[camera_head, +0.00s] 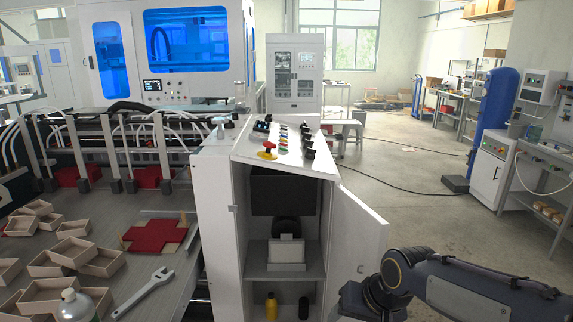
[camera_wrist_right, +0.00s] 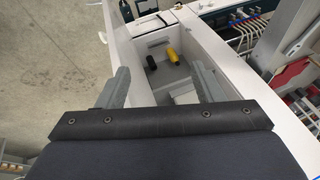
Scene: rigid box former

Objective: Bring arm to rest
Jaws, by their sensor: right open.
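My right arm (camera_head: 450,285) reaches in from the right in the head view, low in front of the white cabinet's open door (camera_head: 357,235). Its gripper (camera_wrist_right: 160,78) shows in the right wrist view with two grey fingers spread apart and nothing between them. The fingers point toward the open cabinet (camera_wrist_right: 228,62), where a yellow bottle (camera_wrist_right: 174,56) and a black bottle (camera_wrist_right: 152,62) lie in view. In the head view the gripper's fingertips cannot be made out. My left arm and gripper are not in view.
The control panel (camera_head: 272,146) with a red knob tops the cabinet. To the left, a worktable (camera_head: 95,215) holds several small boxes, a red cross-shaped blank (camera_head: 153,237), a wrench (camera_head: 146,291) and a bottle (camera_head: 76,306). Open floor (camera_head: 425,190) lies to the right behind my arm.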

